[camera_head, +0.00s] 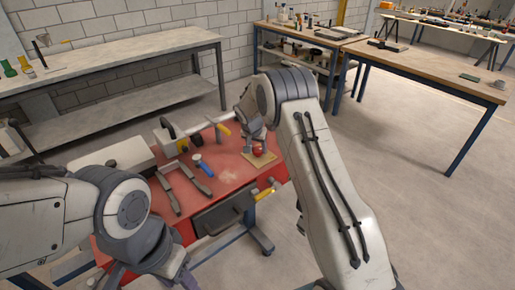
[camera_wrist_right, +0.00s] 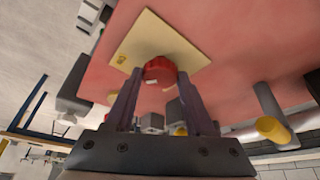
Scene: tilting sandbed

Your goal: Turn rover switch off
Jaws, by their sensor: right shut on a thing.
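A round red switch knob (camera_head: 259,149) stands on a small yellowish square plate (camera_head: 262,161) on the red-topped cart (camera_head: 232,178). In the right wrist view, the red knob (camera_wrist_right: 160,71) sits between the two fingers of my right gripper (camera_wrist_right: 158,82), with the plate (camera_wrist_right: 150,38) beneath it. My right gripper (camera_head: 256,142) is shut on the knob from above in the head view. A pale mark shows on the knob's near side in the wrist view. My left gripper (camera_head: 184,279) is only partly in view at the bottom left, and its fingers cannot be made out.
Grey forked tools (camera_head: 170,188), a blue-handled item (camera_head: 203,165) and a yellow-ended cylinder (camera_head: 223,130) lie on the cart left of the plate. A drawer (camera_head: 222,213) is below the cart's top. Workbenches (camera_head: 432,75) stand behind, with clear floor at right.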

